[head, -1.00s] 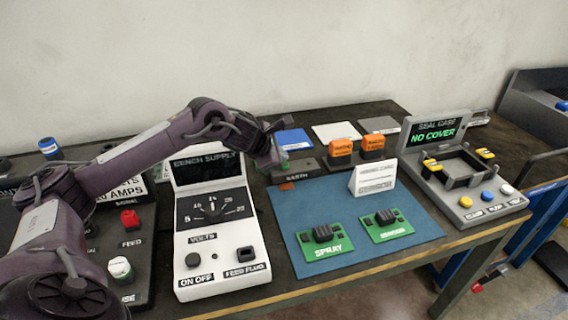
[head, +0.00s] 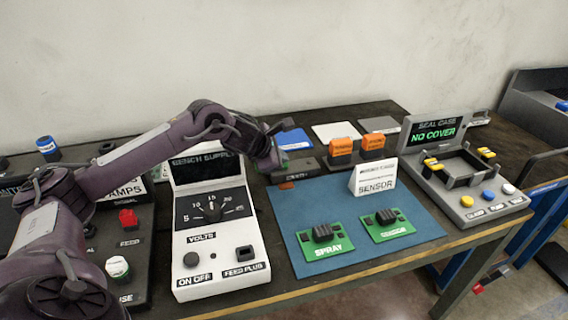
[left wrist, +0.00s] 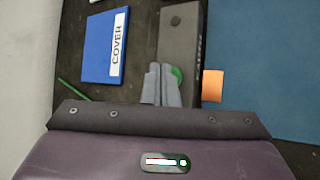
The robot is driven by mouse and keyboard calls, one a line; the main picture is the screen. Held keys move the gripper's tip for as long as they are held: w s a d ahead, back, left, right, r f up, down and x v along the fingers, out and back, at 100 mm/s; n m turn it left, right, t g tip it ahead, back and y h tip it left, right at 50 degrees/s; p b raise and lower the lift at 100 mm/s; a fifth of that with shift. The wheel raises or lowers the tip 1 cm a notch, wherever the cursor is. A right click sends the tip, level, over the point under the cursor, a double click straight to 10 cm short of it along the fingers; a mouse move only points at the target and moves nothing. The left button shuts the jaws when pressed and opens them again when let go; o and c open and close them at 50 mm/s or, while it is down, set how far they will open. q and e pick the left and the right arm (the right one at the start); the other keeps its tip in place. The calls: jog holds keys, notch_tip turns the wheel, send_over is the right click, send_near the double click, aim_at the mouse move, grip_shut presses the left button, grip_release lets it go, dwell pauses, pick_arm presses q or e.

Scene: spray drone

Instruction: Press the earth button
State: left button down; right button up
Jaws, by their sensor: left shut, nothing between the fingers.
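The earth box is a dark grey block (head: 308,169) at the back left edge of the blue mat. It also shows in the left wrist view (left wrist: 180,42), its side lettering hard to read. A green button (left wrist: 177,75) sits on its near end, partly hidden behind my fingers. My left gripper (head: 279,161) is over that end of the box. In the left wrist view its fingers (left wrist: 161,72) are shut and empty, beside or over the green button. I cannot tell whether they touch it. My right gripper is not in view.
The bench supply (head: 213,240) stands left of the blue mat (head: 325,200). Green spray (head: 326,243) and sensor boards lie on the mat with a white card (head: 374,178). Orange blocks (head: 341,147) and a blue cover (left wrist: 104,45) lie near the box. The seal case (head: 465,185) is at right.

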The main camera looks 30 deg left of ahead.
pick_arm(q)
jog(key=shift+f+b, duration=0.3)
jog(key=shift+f, duration=0.05)
dwell(0.3)
jog(key=shift+a+r+p, duration=0.2)
jog(key=shift+r+p, duration=0.2)
jog(key=shift+r, duration=0.3)
jog(key=shift+r, duration=0.1)
jog(key=shift+r+p, duration=0.3)
notch_tip(320, 180, up, 5)
jog(key=p, duration=0.4)
jog(key=shift+r, duration=0.15)
